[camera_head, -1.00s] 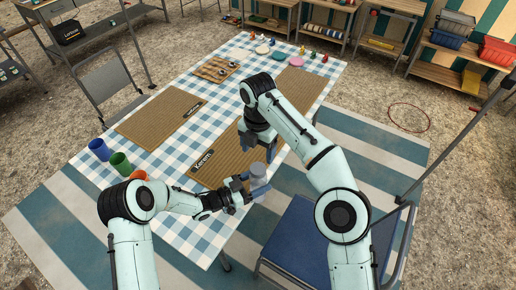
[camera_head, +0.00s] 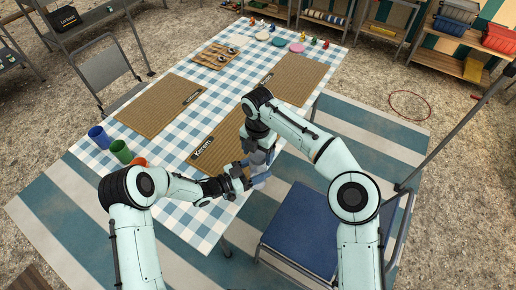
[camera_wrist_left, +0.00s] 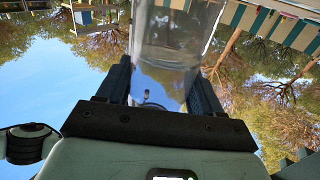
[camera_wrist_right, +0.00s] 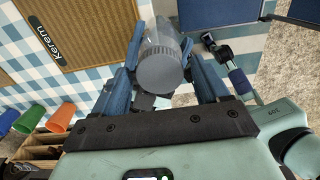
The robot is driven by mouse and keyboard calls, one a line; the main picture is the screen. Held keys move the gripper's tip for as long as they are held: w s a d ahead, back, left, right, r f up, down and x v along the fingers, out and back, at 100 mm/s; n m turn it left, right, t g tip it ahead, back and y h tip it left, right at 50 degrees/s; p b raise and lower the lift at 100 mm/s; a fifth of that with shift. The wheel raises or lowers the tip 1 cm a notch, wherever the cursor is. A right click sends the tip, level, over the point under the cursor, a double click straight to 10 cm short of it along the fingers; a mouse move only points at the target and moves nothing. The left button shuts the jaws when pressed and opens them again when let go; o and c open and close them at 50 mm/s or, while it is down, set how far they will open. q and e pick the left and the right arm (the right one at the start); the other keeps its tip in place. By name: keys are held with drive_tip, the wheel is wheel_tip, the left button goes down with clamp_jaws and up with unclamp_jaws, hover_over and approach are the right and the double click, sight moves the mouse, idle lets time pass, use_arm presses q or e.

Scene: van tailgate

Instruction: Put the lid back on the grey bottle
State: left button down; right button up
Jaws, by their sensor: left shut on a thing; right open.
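The grey bottle (camera_head: 259,159) is see-through and held clear of the table, near its front edge. My left gripper (camera_head: 243,176) is shut on it; in the left wrist view its clear body (camera_wrist_left: 165,45) stands between the fingers. In the right wrist view a ridged grey lid (camera_wrist_right: 160,71) sits at the bottle's near end. Whether it is fully seated I cannot tell. My right gripper (camera_wrist_right: 160,52) is open, with its fingers on either side of the lid and apart from it. In the head view the right gripper hides part of the bottle's top.
Blue, green and orange cups (camera_head: 120,151) stand at the table's left end. Woven mats (camera_head: 162,106) lie on the checked cloth; one carries a "Kerem" tag (camera_head: 203,147). A blue chair (camera_head: 300,233) stands close in front of the table, below my arms.

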drive_tip(key=c, duration=1.1)
drive_tip(key=m, duration=0.8)
drive_tip(key=shift+m, duration=0.4)
drive_tip(key=m, duration=0.4)
drive_tip(key=shift+m, duration=0.4)
drive_tip(key=m, duration=0.5)
drive_tip(key=o, duration=1.2)
drive_tip(key=shift+c, duration=0.2)
